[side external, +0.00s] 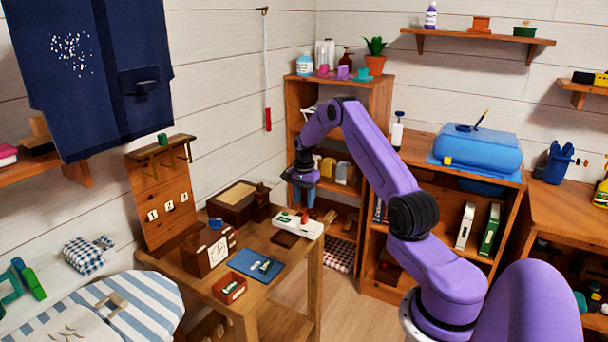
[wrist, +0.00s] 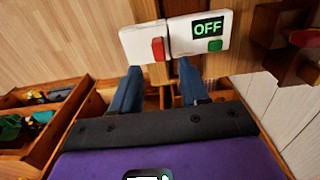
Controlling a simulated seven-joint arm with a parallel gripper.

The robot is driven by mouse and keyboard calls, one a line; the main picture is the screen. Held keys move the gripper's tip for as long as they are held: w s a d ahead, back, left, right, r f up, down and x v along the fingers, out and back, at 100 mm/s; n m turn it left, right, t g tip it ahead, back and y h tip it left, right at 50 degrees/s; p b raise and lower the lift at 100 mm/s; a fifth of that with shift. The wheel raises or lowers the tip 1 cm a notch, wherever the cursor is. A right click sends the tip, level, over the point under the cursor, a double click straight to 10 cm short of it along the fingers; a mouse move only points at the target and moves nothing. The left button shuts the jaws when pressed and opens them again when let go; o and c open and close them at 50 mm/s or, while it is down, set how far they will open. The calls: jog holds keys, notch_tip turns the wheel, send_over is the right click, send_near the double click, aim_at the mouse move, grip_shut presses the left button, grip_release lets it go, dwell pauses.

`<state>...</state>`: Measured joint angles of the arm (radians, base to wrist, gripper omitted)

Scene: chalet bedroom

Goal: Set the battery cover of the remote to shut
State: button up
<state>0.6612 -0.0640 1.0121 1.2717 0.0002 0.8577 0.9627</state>
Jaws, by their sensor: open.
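The remote (wrist: 185,38) is a white slab on the small wooden table. It has a dark OFF display, a green button and a red tab (wrist: 157,49). The left part looks like the battery cover (wrist: 135,43), but I cannot tell for sure. The remote also shows in the side view (side external: 315,229) at the table's back right. My gripper (side external: 303,205) is above the remote there. In the wrist view, my gripper (wrist: 158,66) is open and empty, its blue fingers apart, pointing at the remote's lower edge.
A brown block (side external: 285,239) lies beside the remote. A wooden box (side external: 232,203), a clock (side external: 217,251), a blue mat (side external: 245,262) and a red-brown tray (side external: 229,288) crowd the table (side external: 287,276). A shelf unit (side external: 381,100) stands behind my gripper.

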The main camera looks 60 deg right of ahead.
aim_at(304, 216)
notch_tip(304, 216, up, 10)
jog(key=shift+r, duration=0.2)
dwell(0.3)
jog(key=w+a+r+n, duration=0.15)
jog(key=a+n, duration=0.25)
jog(key=a, duration=0.5)
jog(key=a+r+n, duration=0.3)
jog(key=a, duration=0.7)
jog(key=s+a+r+n, duration=0.1)
jog(key=s+a+n, duration=0.2)
jog(key=a, duration=0.4)
jog(key=s+a+r+n, duration=0.2)
jog(key=s+a+n, duration=0.2)
jog(key=a, duration=0.2)
jog(key=s+a+r+n, duration=0.1)
jog(key=s+a+n, duration=0.75)
jog(key=s, duration=0.55)
jog(key=s+f+n, duration=0.1)
jog(key=s+n, duration=0.7)
jog(key=s, duration=0.6)
jog(key=shift+s+f, duration=0.3)
